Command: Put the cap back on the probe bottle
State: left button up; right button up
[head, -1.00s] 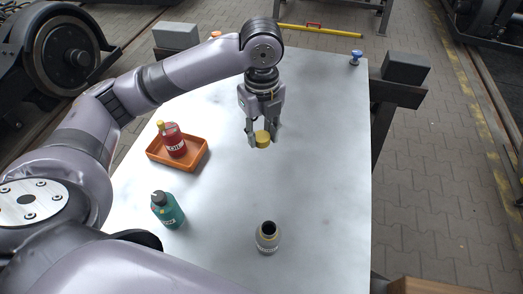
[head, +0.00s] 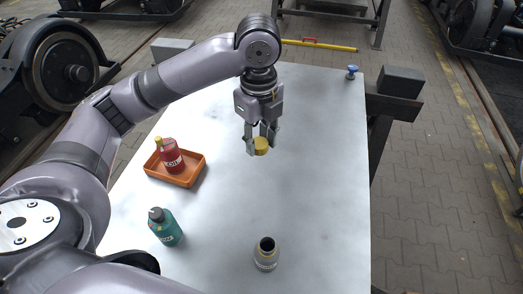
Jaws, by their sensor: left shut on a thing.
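The probe bottle is probably the grey bottle (head: 266,256) with an open dark mouth, standing upright near the front of the white table. A yellow cap (head: 261,146) is in my left gripper (head: 262,143), shut on it. The gripper points down above the table, farther back than the grey bottle and apart from it. My right gripper is not in view.
A red bottle (head: 172,157) with a yellow top stands in an orange tray (head: 190,179) at the left. A green bottle (head: 166,228) with a dark cap stands in front of it. A blue knob-like thing (head: 352,72) is at the far right corner. The table's right side is clear.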

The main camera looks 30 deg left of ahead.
pick_arm(q)
jog(key=n, duration=0.2)
jog(key=s+f+n, duration=0.1)
jog(key=n, duration=0.3)
jog(key=shift+s+d+f, duration=0.35)
jog(key=shift+s, duration=0.05)
jog(key=s+d+f+n, duration=0.1)
jog(key=s+f+n, duration=0.2)
jog(key=n, duration=1.3)
jog(key=shift+s+d+f, duration=0.25)
jog(key=shift+s+d, duration=0.15)
jog(key=shift+s, duration=0.55)
